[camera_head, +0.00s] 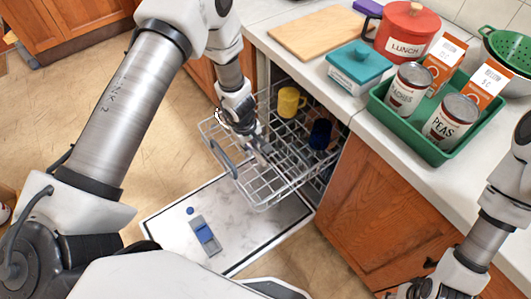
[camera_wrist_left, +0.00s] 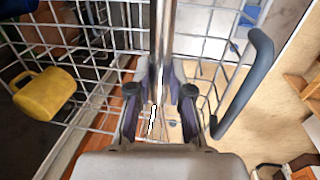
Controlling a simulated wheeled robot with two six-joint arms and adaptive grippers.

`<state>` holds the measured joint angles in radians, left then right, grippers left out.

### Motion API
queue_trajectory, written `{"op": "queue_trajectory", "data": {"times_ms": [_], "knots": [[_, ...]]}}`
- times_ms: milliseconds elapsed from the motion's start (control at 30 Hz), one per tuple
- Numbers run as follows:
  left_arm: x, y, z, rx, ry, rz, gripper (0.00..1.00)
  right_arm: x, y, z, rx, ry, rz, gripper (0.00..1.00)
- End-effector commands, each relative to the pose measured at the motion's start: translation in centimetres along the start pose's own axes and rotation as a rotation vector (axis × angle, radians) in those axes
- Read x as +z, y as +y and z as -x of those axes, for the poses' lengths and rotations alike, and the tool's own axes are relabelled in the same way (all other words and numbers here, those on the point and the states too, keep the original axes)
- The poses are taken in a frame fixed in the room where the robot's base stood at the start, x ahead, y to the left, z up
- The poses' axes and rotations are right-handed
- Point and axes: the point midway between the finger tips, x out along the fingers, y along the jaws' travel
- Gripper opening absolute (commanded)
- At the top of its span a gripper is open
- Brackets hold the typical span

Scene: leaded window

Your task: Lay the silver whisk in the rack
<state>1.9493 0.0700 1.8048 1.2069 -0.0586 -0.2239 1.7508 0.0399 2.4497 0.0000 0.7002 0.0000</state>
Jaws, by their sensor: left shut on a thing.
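The silver whisk (camera_wrist_left: 162,45) is held upright in the left wrist view, its shaft between the fingers of my left gripper (camera_wrist_left: 160,100). In the head view my left gripper (camera_head: 259,148) is over the wire rack (camera_head: 262,207), near its middle. The rack also shows in the left wrist view (camera_wrist_left: 205,45), behind the whisk. I cannot tell whether the whisk touches the rack. My right arm enters at the lower right of the head view, with its fingertips outside the picture.
A yellow mug (camera_head: 291,101) and a dark blue mug (camera_head: 320,134) occupy the rack's far right part. A grey handle (camera_head: 223,158) rises on its left side. The open dishwasher door (camera_head: 260,235) lies below. A green tray (camera_head: 413,143) with cans stands on the counter.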

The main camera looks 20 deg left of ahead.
Motion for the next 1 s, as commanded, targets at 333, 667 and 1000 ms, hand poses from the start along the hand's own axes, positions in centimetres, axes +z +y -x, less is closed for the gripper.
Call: {"op": "queue_trajectory", "data": {"times_ms": [333,667,1000], "knots": [[0.1,-1.1,-7.2,-0.002,-0.001,0.001,0.0,0.1,0.0,-5.8,0.0,-0.001,0.0,0.4],[0.0,-1.1,-7.6,-0.001,0.0,0.0,0.0,0.0,0.0,-5.9,0.0,-0.001,0.0,0.4],[0.0,-1.2,-7.8,-0.001,-0.001,0.0,0.45,0.1,0.1,-6.3,0.0,-0.001,0.0,0.4]]}}
